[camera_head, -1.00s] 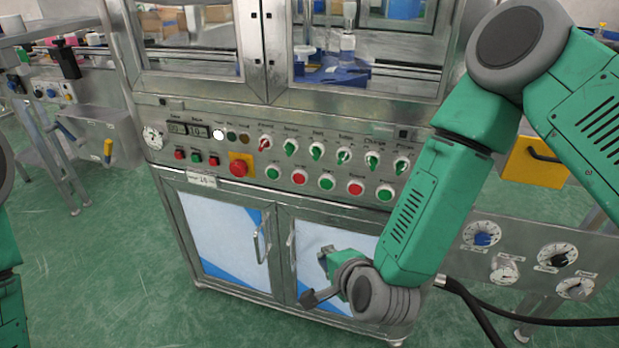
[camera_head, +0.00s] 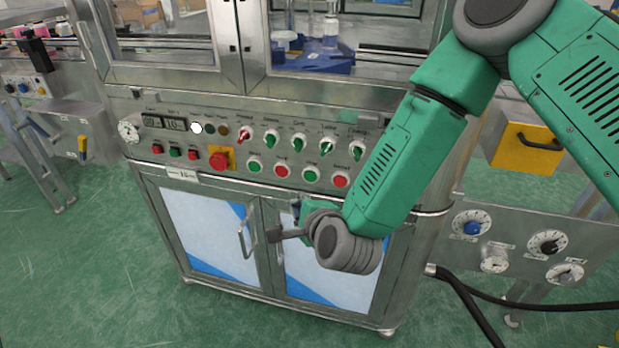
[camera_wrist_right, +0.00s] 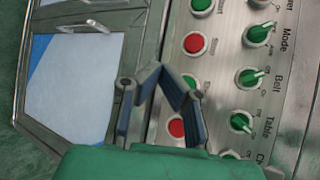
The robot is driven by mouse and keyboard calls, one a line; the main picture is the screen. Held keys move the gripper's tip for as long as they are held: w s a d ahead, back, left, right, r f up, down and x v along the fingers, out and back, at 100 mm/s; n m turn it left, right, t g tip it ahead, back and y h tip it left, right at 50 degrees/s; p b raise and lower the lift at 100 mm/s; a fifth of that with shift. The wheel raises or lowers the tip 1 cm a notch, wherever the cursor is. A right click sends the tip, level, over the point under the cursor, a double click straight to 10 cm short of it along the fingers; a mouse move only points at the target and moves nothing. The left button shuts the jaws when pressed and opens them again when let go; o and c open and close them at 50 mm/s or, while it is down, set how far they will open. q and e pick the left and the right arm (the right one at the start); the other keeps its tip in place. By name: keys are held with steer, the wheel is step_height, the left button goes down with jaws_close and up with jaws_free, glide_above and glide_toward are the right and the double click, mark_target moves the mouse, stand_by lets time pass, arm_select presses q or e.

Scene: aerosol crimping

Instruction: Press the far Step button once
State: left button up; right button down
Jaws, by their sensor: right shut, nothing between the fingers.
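The control panel (camera_head: 230,145) on the machine front has a lower row of round red and green buttons, among them a green one (camera_head: 311,174) and a red one (camera_head: 340,179). Their labels are too small to read, so I cannot tell which is the far Step button. The row's right end is hidden behind my right arm. My right gripper (camera_head: 302,207) is below this row, in front of the cabinet doors, largely hidden by its wrist. In the right wrist view its fingers (camera_wrist_right: 159,70) are shut and empty, overlapping the panel edge near a red button (camera_wrist_right: 177,128). My left gripper is out of view.
A row of selector switches (camera_head: 272,139) lies above the buttons, and a red emergency stop (camera_head: 219,158) is to the left. The cabinet doors have protruding handles (camera_head: 245,238). A side panel with dials (camera_head: 550,242) and black hoses (camera_head: 480,310) are at right.

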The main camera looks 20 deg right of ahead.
mark_target(310, 176)
steer(key=w+d, duration=0.1)
steer(key=w, duration=0.1)
steer(key=w+d, duration=0.2)
steer(key=w, duration=0.1)
steer(key=shift+w+d+b, duration=0.3)
steer(key=shift+w+d, duration=0.05)
steer(key=shift+a, duration=0.15)
stand_by(0.3)
stand_by(0.8)
steer(key=shift+w+d, duration=0.3)
